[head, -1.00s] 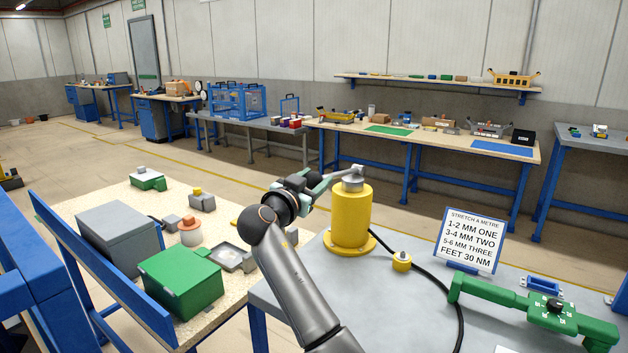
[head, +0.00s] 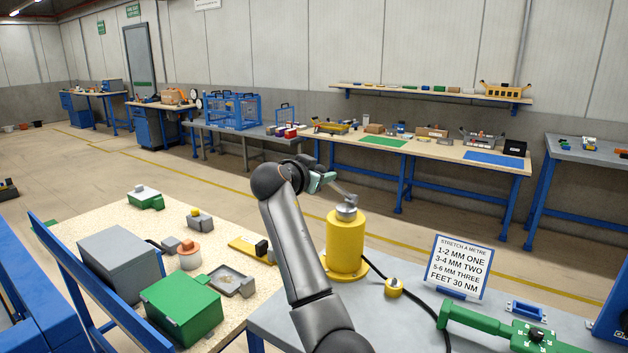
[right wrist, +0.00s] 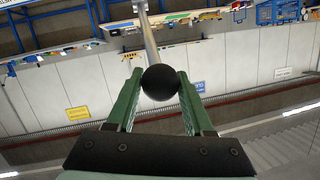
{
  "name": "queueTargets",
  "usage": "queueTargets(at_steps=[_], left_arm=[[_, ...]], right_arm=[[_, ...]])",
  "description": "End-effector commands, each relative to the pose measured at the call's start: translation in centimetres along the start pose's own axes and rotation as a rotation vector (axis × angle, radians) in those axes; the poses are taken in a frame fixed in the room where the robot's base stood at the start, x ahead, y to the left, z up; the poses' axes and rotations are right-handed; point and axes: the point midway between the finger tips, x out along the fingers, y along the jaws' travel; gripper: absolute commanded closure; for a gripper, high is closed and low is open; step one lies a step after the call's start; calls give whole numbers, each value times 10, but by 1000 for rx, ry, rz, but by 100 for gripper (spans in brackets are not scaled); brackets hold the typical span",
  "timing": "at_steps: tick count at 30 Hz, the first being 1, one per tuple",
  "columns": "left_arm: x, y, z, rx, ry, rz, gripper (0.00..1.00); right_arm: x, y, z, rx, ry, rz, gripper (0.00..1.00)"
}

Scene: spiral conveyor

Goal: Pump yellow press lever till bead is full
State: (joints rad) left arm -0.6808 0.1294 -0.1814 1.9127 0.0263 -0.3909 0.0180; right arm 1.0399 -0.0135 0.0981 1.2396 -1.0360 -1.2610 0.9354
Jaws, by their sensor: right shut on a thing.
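The yellow press (head: 345,245) stands upright at the left part of the grey table, with a round metal top. Its lever (head: 344,193), a thin grey rod, slopes up and left from that top to my right gripper (head: 322,182). In the right wrist view the green fingers of the right gripper (right wrist: 160,88) are shut on the lever's black ball knob (right wrist: 160,82). The rod (right wrist: 149,40) runs away from the knob towards the top edge. I cannot make out a bead. My left gripper is not in view.
A black hose (head: 420,306) runs right from behind the press, past a small yellow knobbed part (head: 394,287). A speckled bench at left holds a green box (head: 181,306) and grey box (head: 119,264).

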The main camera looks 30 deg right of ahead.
Motion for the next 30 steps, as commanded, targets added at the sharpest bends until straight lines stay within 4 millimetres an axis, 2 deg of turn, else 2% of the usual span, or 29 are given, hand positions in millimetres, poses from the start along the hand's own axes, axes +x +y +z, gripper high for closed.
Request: queueTargets(at_steps=[1,7,24,25,30], left_arm=[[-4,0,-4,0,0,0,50],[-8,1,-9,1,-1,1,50],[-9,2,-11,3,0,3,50],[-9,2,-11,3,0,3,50],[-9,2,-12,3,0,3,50]], right_arm=[[2,-2,-13,1,12,-3,100],[11,-4,-27,2,13,-4,100],[15,-4,-32,1,15,-4,100],[15,-4,-32,1,15,-4,46],[15,-4,-31,1,12,-3,27]])
